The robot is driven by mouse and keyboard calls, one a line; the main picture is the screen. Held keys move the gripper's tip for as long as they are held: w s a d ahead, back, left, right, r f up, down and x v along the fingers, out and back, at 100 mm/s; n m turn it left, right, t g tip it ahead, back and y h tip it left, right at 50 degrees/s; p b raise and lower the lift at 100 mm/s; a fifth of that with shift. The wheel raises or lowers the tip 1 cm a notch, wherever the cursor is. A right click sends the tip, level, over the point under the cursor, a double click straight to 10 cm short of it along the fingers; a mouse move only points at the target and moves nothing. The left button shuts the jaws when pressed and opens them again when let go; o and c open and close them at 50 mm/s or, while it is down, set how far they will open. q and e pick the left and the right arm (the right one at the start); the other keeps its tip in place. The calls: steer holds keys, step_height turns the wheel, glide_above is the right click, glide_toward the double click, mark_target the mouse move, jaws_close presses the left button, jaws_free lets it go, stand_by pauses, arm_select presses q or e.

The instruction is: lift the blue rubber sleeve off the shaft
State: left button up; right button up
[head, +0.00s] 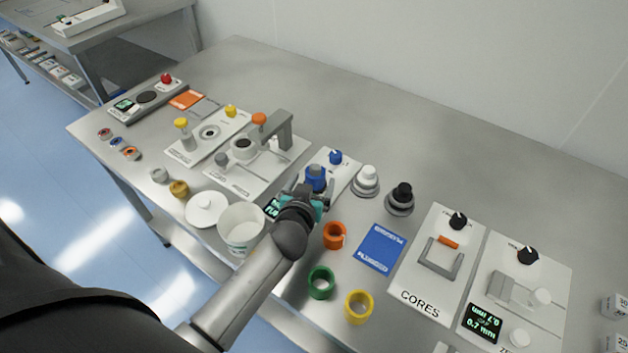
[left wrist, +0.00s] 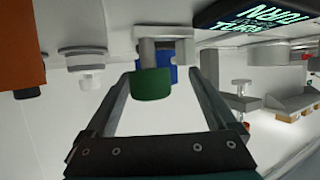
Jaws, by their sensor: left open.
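The blue rubber sleeve (head: 316,178) stands upright on a white panel in the head view, right at my left gripper's tips. My left gripper (head: 306,190) is open and reaches in from the front left. In the left wrist view, which is upside down, its two fingers (left wrist: 157,92) stand wide apart on either side of a dark green round piece (left wrist: 152,86). A blue part (left wrist: 170,72) shows just behind that piece, under a grey round part (left wrist: 163,42). I cannot tell whether a finger touches anything. The shaft is hidden. My right gripper is not in view.
A blue knob (head: 336,157) stands just behind the sleeve. White (head: 366,182) and black (head: 400,198) stepped pieces stand to the right. A white tub (head: 240,232) is left of my arm. Orange (head: 334,236), green (head: 320,283) and yellow (head: 358,307) rings lie in front. The table's back is clear.

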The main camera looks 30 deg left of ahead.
arm_select(q)
steer(key=shift+x, duration=1)
steer(key=shift+c, duration=0.2)
jaws_close()
stand_by(0.4)
